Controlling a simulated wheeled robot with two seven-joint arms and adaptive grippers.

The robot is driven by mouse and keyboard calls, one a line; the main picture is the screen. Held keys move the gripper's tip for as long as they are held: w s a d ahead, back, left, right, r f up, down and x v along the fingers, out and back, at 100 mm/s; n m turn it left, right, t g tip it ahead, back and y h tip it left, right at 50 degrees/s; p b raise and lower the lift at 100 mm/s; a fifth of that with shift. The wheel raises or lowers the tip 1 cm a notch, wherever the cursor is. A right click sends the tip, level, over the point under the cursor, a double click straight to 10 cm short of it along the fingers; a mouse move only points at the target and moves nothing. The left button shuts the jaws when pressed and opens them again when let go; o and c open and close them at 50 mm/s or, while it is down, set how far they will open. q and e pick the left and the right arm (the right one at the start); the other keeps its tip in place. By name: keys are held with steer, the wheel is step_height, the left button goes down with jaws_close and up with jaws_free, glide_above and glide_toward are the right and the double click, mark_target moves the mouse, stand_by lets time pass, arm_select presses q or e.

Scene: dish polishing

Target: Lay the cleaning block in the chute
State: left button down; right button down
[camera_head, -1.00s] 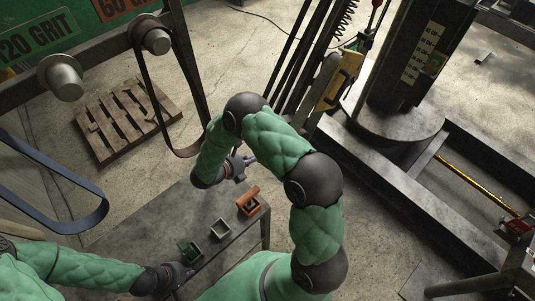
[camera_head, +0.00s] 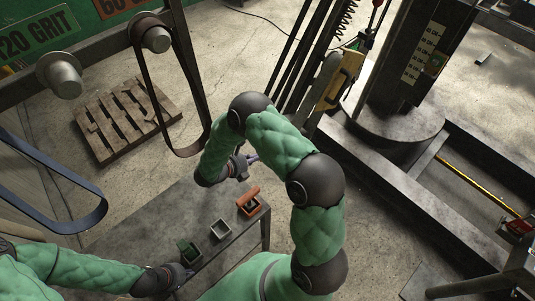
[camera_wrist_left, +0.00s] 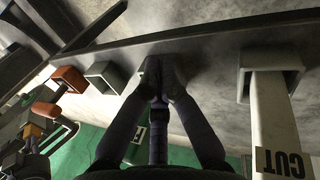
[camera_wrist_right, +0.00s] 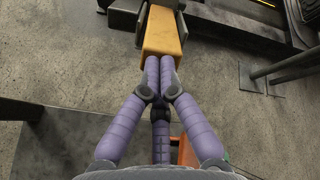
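I cannot pick out the cleaning block for certain, and no part is clearly marked as the chute. My left gripper (camera_head: 189,273) is low at the bench's front, close to the green box. Its fingertips meet in the left wrist view (camera_wrist_left: 163,77), with nothing clear between them. My right gripper (camera_head: 253,158) is beyond the bench's far edge, above the orange box in the picture.
A pale piece marked CUT (camera_wrist_left: 273,120) stands right of my left fingers. A belt frame (camera_head: 155,40) and pallet (camera_head: 126,118) are at left. The bench's middle is clear.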

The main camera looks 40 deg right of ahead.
steer(key=p+v, duration=0.1)
steer(key=v, duration=0.2)
steer(key=shift+a+r, duration=0.15)
steer(key=shift+a, duration=0.15)
steer(key=shift+a+r, duration=0.1)
steer(key=v, duration=1.1)
steer(key=shift+a+r, duration=0.15)
steer(key=shift+a, duration=0.2)
steer(key=shift+s, duration=0.1)
